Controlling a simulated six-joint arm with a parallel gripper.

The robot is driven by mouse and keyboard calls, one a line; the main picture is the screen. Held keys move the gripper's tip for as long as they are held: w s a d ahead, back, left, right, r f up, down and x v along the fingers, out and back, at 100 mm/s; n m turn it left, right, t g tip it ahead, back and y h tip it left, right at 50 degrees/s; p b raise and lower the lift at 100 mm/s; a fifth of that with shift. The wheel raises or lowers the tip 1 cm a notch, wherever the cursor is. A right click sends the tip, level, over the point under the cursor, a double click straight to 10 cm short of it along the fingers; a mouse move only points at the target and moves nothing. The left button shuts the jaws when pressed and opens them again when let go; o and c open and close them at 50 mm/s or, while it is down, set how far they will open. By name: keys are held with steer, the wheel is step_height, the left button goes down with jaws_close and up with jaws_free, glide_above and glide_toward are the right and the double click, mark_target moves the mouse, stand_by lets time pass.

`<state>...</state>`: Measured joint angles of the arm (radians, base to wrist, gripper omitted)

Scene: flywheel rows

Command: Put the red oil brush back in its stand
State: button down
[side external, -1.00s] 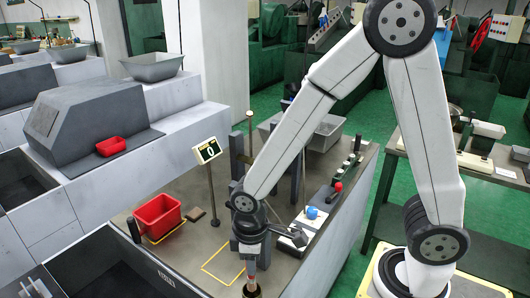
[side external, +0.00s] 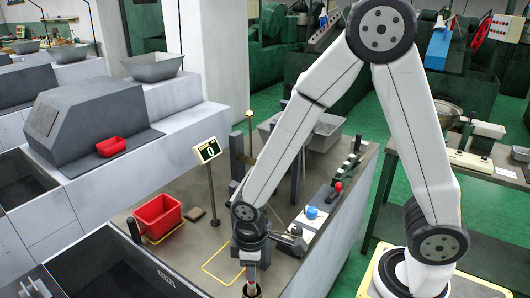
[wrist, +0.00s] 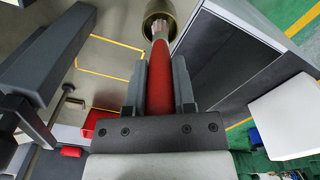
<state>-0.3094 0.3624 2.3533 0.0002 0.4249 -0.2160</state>
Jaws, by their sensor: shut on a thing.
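The red oil brush (wrist: 160,85) is between the two dark fingers of my gripper (wrist: 160,72), which is shut on its handle. The brush's silver collar points to the mouth of a brass-coloured round stand (wrist: 152,10) at the top of the wrist view. The tip is at or inside the mouth; how deep I cannot tell. In the side view my gripper (side external: 251,258) is low at the bottom, with the brush (side external: 251,273) roughly upright beneath it. The stand (side external: 253,292) is directly below, cut by the frame edge.
A red bin (side external: 157,215) sits on the bench to the left, near a post with a display (side external: 208,150). A yellow outlined square (side external: 222,268) is just left of my gripper. A blue knob (side external: 312,212) and a red-knobbed lever (side external: 338,187) are to the right. A dark open bin (side external: 110,270) lies at lower left.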

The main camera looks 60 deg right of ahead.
steer(key=shift+f, duration=0.6)
steer(key=shift+f, duration=0.7)
steer(key=shift+f, duration=0.2)
steer(key=shift+c, duration=1.8)
jaws_free()
steer(key=shift+r, duration=0.15)
steer(key=shift+r, duration=3.75)
